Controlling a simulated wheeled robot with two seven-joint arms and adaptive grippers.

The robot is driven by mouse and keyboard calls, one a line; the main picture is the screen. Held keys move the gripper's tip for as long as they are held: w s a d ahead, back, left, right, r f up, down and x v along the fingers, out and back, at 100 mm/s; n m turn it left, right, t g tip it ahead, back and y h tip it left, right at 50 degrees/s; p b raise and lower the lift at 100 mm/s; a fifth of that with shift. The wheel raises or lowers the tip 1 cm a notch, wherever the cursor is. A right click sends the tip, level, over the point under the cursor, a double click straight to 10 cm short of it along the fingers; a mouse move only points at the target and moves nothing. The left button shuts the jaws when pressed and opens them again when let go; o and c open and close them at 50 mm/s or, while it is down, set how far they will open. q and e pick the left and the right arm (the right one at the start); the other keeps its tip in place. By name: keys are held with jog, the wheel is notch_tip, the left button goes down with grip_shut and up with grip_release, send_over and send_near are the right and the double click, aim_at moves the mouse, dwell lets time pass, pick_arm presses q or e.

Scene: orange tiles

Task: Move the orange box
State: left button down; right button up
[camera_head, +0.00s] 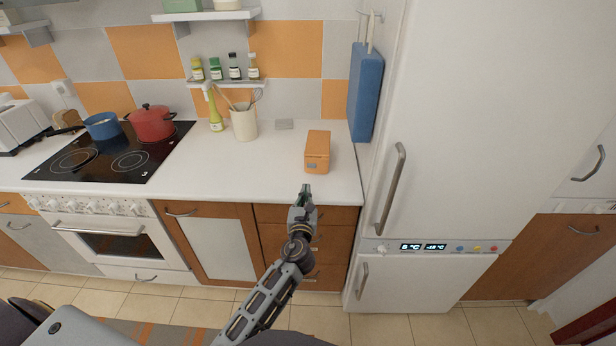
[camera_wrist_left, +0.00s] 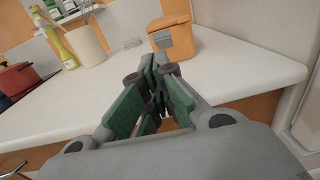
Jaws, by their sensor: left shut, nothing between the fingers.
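The orange box (camera_head: 317,152) stands upright on the white counter (camera_head: 283,185), near the fridge side. It also shows in the left wrist view (camera_wrist_left: 182,42), beyond the fingertips, with a grey label on its front. My left gripper (camera_head: 305,190) is at the counter's front edge, just in front of the box and apart from it. In the left wrist view its green-padded fingers (camera_wrist_left: 158,98) are shut with nothing between them. My right gripper is not in view.
A utensil holder (camera_head: 244,123) and a yellow-green bottle (camera_head: 215,110) stand left of the box. A red pot (camera_head: 152,123) and a blue pot (camera_head: 102,126) sit on the hob. The tall fridge (camera_head: 460,130) bounds the counter at right. A blue board (camera_head: 365,92) hangs beside it. The counter around the box is clear.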

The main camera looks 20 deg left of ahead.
pick_arm(q)
jog(key=x, duration=0.5)
jog(key=shift+x, duration=1.9)
jog(key=shift+w, duration=0.25)
jog(key=shift+w, duration=0.1)
